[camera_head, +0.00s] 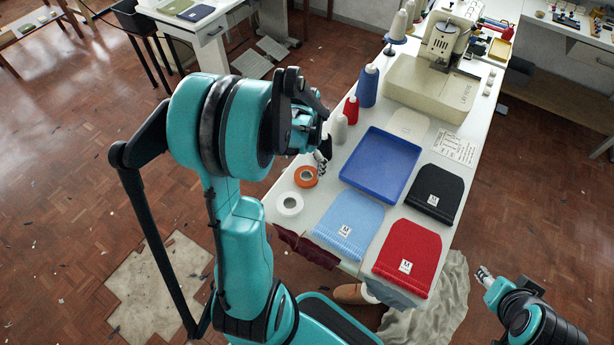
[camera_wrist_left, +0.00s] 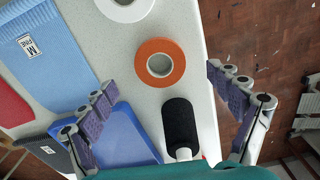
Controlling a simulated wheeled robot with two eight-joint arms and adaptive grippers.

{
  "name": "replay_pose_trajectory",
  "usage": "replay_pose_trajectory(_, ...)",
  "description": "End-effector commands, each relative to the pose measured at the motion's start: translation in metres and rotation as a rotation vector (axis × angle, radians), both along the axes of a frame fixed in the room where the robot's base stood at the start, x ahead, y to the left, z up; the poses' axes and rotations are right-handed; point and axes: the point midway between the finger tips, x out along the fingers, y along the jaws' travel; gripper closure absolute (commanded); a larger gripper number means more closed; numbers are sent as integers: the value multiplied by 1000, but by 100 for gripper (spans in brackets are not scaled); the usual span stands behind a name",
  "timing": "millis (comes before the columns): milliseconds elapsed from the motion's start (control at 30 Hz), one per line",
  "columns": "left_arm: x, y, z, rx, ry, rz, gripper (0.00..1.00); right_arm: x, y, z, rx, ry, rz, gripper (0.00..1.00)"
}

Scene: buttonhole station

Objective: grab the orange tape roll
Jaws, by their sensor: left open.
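The orange tape roll (camera_head: 306,176) lies flat near the left edge of the white table in the head view. In the left wrist view the orange tape roll (camera_wrist_left: 160,62) lies ahead of the fingertips, roughly midway across between them. My left gripper (camera_head: 322,157) is above the table beside the roll; in the wrist view its fingers (camera_wrist_left: 155,88) are spread wide with nothing held.
A white tape roll (camera_head: 290,204) lies beside the orange one. A blue tray (camera_head: 381,166), light blue (camera_head: 349,222), red (camera_head: 408,256) and black (camera_head: 434,194) knit pieces lie to the right. Thread cones (camera_head: 367,86) stand behind. The table's left edge is close to the rolls.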

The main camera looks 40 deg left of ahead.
Motion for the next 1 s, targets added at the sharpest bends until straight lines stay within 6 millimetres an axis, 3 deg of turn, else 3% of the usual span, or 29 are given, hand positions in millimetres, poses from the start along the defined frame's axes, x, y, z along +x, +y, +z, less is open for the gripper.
replay_pose_trajectory(400, 8, -3, -55, 1, -2, 0, 9, 0, 0, -30, 0, 0, 0, 60)
replay_pose_trajectory(667, 8, -3, -57, 1, -2, 0, 9, 0, 0, -29, 0, 0, 0, 60)
replay_pose_trajectory(833, 8, -3, -57, 1, -2, 0, 54, 0, 0, -29, 0, 0, 0, 60)
replay_pose_trajectory(1000, 8, -3, -57, 1, -2, 0, 56, 0, 0, -29, 0, 0, 0, 60)
